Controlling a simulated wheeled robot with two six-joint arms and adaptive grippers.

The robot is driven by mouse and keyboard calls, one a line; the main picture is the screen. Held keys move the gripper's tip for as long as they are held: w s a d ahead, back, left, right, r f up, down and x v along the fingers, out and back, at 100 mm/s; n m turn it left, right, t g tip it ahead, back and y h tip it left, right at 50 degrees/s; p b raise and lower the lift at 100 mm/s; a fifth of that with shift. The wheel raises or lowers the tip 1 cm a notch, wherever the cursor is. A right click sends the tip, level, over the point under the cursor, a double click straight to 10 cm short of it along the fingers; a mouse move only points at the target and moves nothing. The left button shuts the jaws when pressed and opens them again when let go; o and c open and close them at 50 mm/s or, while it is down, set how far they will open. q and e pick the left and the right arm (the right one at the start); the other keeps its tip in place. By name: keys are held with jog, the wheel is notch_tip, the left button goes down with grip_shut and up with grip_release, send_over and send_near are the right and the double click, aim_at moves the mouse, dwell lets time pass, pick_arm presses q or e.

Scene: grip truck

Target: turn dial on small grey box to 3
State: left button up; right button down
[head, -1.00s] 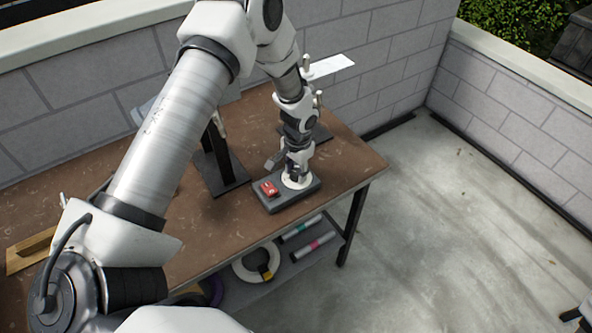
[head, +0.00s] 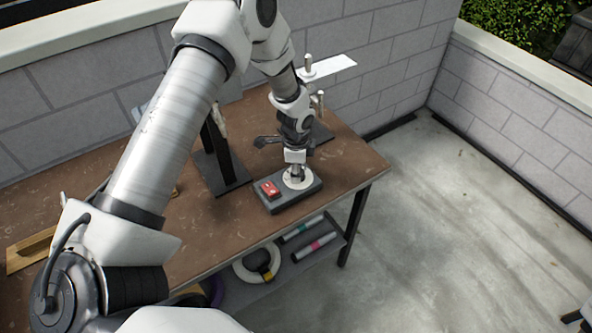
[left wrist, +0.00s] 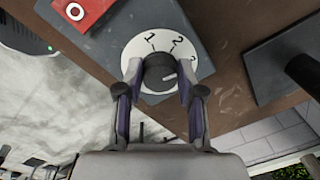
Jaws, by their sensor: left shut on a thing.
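The small grey box (head: 283,201) lies on the brown workbench, with a red switch (head: 270,188) on its left part and a white round dial plate (head: 308,182) on its right part. In the left wrist view the dial plate (left wrist: 140,47) shows a 1, a 2 and a partly hidden 3. My left gripper (left wrist: 160,77) points down over the plate, shut on the dark dial knob (left wrist: 157,70), one finger on each side. The knob's white mark points right, toward the side of the 3; exact alignment is unclear. My right gripper is not in view.
The workbench (head: 345,158) has a dark stand (head: 224,174) left of the box. A lower shelf holds a white ring (head: 247,272) and tubes. A block wall (head: 375,65) runs behind. Open concrete floor (head: 450,240) lies to the right.

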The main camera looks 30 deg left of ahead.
pick_arm(q)
jog(key=shift+s+f+m, duration=0.1)
jog(key=shift+f+m, duration=0.05)
jog(key=shift+m, duration=0.75)
jog(key=o, duration=1.1)
jog(key=shift+o, duration=0.2)
jog(key=shift+d, duration=0.15)
notch_tip(320, 180, up, 12)
jog(key=shift+s+d, duration=0.1)
jog(key=shift+s, duration=0.05)
